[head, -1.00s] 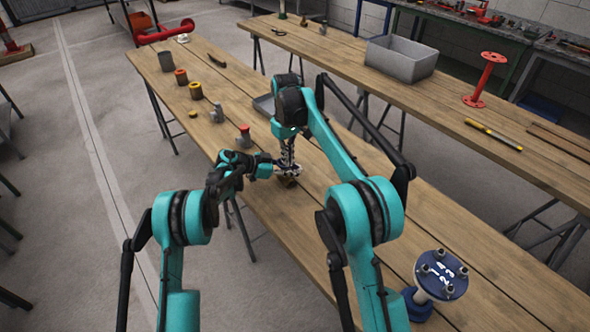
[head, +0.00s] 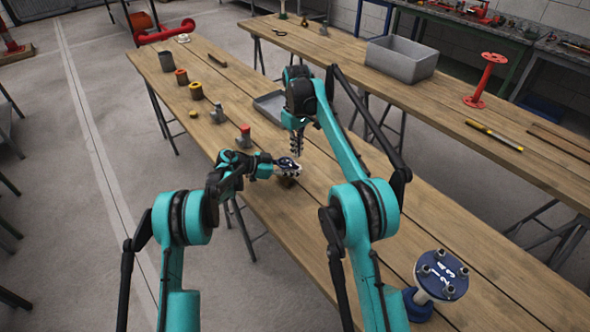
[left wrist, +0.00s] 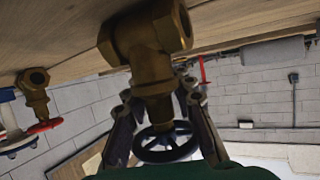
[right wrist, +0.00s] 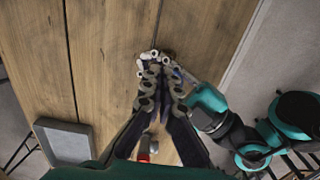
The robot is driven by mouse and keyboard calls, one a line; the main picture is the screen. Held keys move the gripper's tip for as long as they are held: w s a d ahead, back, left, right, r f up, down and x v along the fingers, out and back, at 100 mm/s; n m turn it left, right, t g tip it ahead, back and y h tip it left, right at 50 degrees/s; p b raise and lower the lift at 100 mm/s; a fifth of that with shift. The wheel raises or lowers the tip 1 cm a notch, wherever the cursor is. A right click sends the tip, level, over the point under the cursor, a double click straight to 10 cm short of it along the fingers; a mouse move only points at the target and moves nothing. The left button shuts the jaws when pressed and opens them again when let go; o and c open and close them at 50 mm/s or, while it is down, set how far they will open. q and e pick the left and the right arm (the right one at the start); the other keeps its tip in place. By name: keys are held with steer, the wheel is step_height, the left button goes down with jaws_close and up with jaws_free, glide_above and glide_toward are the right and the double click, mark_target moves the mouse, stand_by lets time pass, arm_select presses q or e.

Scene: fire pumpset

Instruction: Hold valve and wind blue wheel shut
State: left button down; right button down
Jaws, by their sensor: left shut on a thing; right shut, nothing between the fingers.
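A brass valve (left wrist: 146,42) with a dark blue wheel (left wrist: 166,146) fills the middle of the left wrist view. My left gripper (left wrist: 160,105) is shut on the valve, its fingers on either side of the brass neck by the wheel. In the head view my left gripper (head: 290,168) is low over the near table, and the valve is mostly hidden. My right gripper (head: 297,152) points down just above and beside it. In the right wrist view my right gripper (right wrist: 157,70) is shut and empty, and its fingers hide the valve and wheel.
A grey tray (head: 268,108) lies on the near table (head: 350,165) beyond the grippers. A red-topped grey piece (head: 244,137) and several small cups stand to the left. A blue flanged stand (head: 441,272) is at the near right. A second brass valve (left wrist: 35,90) has a red wheel.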

mark_target(285, 163)
steer(key=shift+f, duration=2.7)
steer(key=shift+a, duration=0.1)
steer(key=shift+s+a, duration=0.15)
steer(key=shift+s, duration=0.05)
steer(key=shift+s+a, duration=0.8)
steer(key=shift+a, duration=0.35)
steer(key=shift+a, duration=0.15)
